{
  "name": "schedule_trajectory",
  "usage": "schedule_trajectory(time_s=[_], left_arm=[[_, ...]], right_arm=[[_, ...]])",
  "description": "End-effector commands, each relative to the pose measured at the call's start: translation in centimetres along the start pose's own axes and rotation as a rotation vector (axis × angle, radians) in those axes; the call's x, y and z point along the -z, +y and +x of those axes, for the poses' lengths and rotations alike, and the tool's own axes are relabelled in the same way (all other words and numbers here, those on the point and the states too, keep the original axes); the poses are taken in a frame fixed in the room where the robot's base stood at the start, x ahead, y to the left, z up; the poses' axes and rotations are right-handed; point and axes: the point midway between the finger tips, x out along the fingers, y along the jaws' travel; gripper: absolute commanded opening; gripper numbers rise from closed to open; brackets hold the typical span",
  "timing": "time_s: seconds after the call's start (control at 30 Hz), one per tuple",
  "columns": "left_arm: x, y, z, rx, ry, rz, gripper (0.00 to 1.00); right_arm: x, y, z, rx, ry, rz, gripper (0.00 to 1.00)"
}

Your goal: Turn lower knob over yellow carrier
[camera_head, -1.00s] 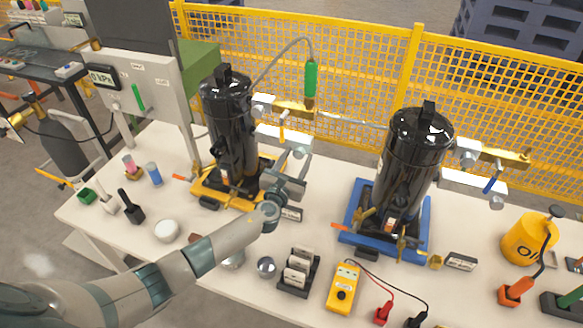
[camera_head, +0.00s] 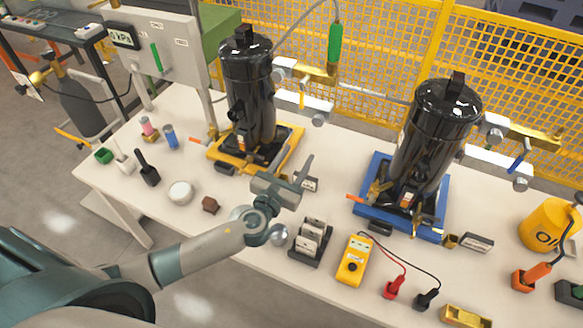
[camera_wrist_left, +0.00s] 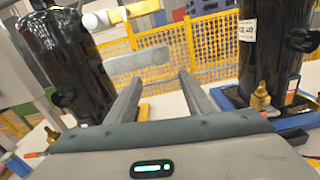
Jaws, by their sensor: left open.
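The yellow carrier (camera_head: 290,152) stands left of centre in the head view, with a black compressor (camera_head: 248,95) upright on it. Beside the compressor, an upper pale fitting (camera_head: 283,72) and a lower pale bar (camera_head: 303,104) jut to the right. A small grey knob (camera_head: 319,119) is at the lower bar's right end. My left gripper (camera_head: 285,166) is open and empty, in front of the carrier's right side and apart from the knob. In the left wrist view its two fingers (camera_wrist_left: 160,78) are spread, with the lower bar (camera_wrist_left: 138,62) beyond them. My right gripper does not show.
A blue carrier (camera_head: 370,185) with a second black compressor stands to the right. A battery rack (camera_head: 310,243), a yellow meter (camera_head: 355,260) and a white round dish (camera_head: 180,193) lie along the front. A yellow mesh fence (camera_head: 375,60) stands behind the table.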

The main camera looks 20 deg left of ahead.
Motion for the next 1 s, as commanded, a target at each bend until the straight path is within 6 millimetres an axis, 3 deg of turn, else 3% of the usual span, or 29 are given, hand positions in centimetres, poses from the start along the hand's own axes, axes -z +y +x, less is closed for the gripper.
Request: schedule_trajectory(time_s=[0.1, 0.27, 0.87, 1.0], left_arm=[[0.2, 0.0, -1.6, -0.001, 0.0, 0.001, 0.47], [0.0, 0.0, -2.6, 0.0, 0.0, 0.0, 0.47], [0.0, 0.0, -2.8, -0.002, 0.0, -0.002, 0.47], [0.2, 0.3, -3.2, -0.025, 0.016, -0.074, 0.47]], right_arm=[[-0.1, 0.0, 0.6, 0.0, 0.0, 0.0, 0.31], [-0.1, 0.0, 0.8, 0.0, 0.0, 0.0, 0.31], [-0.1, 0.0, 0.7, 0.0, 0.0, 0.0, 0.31], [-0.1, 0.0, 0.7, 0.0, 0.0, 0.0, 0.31]])
